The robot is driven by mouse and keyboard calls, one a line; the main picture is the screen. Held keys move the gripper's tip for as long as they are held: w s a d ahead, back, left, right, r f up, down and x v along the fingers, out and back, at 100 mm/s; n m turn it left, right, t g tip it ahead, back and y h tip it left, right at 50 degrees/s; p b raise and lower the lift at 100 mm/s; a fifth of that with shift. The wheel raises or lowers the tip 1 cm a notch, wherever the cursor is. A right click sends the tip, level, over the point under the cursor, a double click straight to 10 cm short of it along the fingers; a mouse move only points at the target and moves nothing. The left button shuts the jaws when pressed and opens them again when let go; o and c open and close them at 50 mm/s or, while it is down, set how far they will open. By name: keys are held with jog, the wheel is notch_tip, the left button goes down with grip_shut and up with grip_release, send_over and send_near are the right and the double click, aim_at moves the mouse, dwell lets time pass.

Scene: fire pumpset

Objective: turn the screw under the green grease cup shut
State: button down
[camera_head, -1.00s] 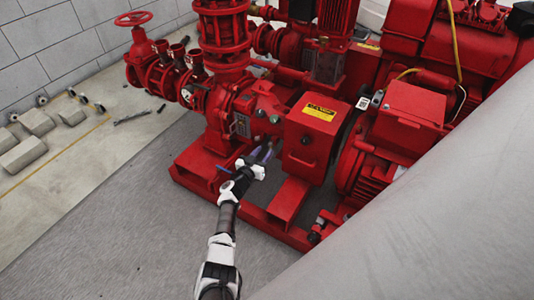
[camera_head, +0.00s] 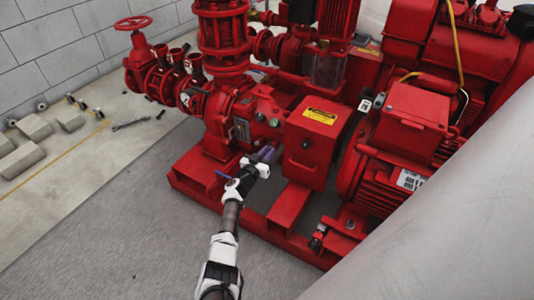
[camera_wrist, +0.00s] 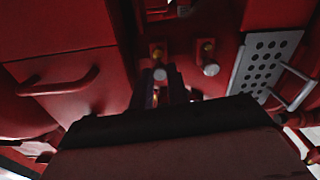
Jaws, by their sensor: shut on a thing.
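Two small grease cups sit on the red pump housing in the head view, a left one (camera_head: 260,117) and a right one (camera_head: 274,122). Their colour looks grey-green and too dark to be sure of. The wrist view shows two grey round-ended fittings with brass parts, one at left (camera_wrist: 160,73) and one at right (camera_wrist: 211,68). My gripper (camera_head: 267,151) is below the cups, its fingers close together at the housing. In the wrist view my gripper (camera_wrist: 172,92) is shut around a small brass-coloured part, apparently the screw (camera_wrist: 156,96), mostly hidden by the fingers and shadow.
A red box with a yellow label (camera_head: 319,116) stands close to the right of my gripper. The red base frame (camera_head: 195,171) lies below. A perforated plate (camera_wrist: 265,62) and a red handle (camera_wrist: 58,88) flank the wrist view.

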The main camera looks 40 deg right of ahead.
jog(key=shift+m, duration=2.4)
jog(key=c, duration=1.3)
grip_release()
jog(key=shift+c, duration=0.2)
